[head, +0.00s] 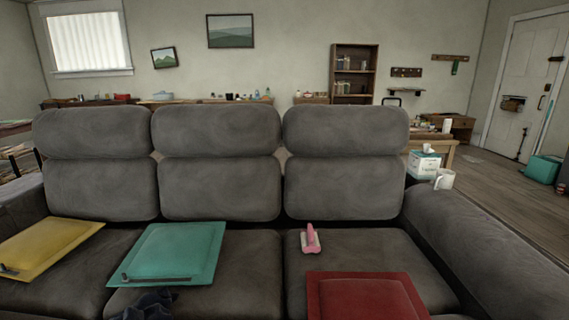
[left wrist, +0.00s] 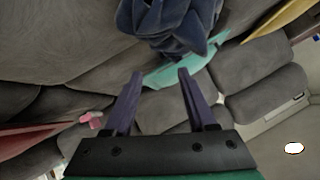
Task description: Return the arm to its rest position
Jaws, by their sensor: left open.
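My left gripper (left wrist: 158,74) shows in the left wrist view with its two dark purple fingers apart and nothing between them. A crumpled dark blue cloth-like thing (left wrist: 165,22) lies beyond the fingertips; it seems apart from them. The same blue thing (head: 150,306) shows at the bottom edge of the head view, partly cut off, at the front of the sofa seat. No gripper shows in the head view, and my right gripper is in neither view.
The grey sofa (head: 215,190) fills the foreground. Yellow (head: 45,248), teal (head: 175,252) and red (head: 365,298) cushions lie on its seat, with a pink object (head: 311,240) between teal and red. A white mug (head: 444,180) stands on the right armrest.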

